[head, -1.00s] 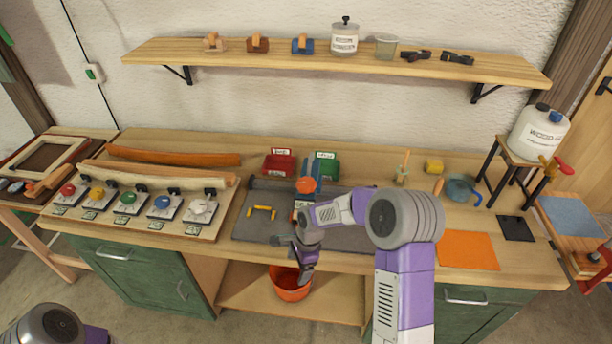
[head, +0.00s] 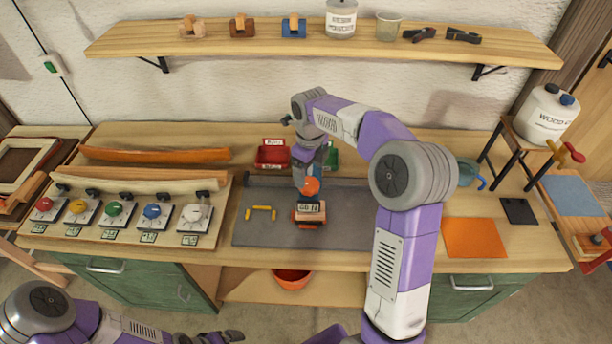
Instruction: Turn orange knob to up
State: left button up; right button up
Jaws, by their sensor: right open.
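A round orange knob (head: 311,187) tops a small device with a light label plate (head: 311,207) on the grey mat. The direction the knob points cannot be made out. My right gripper (head: 301,183) is open, pointing down right beside the orange knob, at its left in the head view. Whether it touches the knob is unclear. A board (head: 130,232) at left carries a row of knobs: red, yellow (head: 78,206), green, blue and white. My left gripper (head: 222,337) is low at the bottom edge, away from the bench top, its jaws unclear.
Red (head: 271,155) and green (head: 331,160) bins stand behind the mat (head: 262,232). A yellow handle-shaped piece (head: 261,208) lies on the mat. Bent laths (head: 155,154) lie behind the knob board. An orange sheet (head: 474,238) lies at right. A shelf (head: 330,46) runs above.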

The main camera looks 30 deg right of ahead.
aim_at(309, 184)
notch_tip(309, 184, down, 5)
jog(key=shift+w+r, duration=0.15)
jog(key=shift+r, duration=0.05)
jog(key=shift+f, duration=0.4)
jog(key=c, duration=1.1)
jog(key=shift+o, duration=0.2)
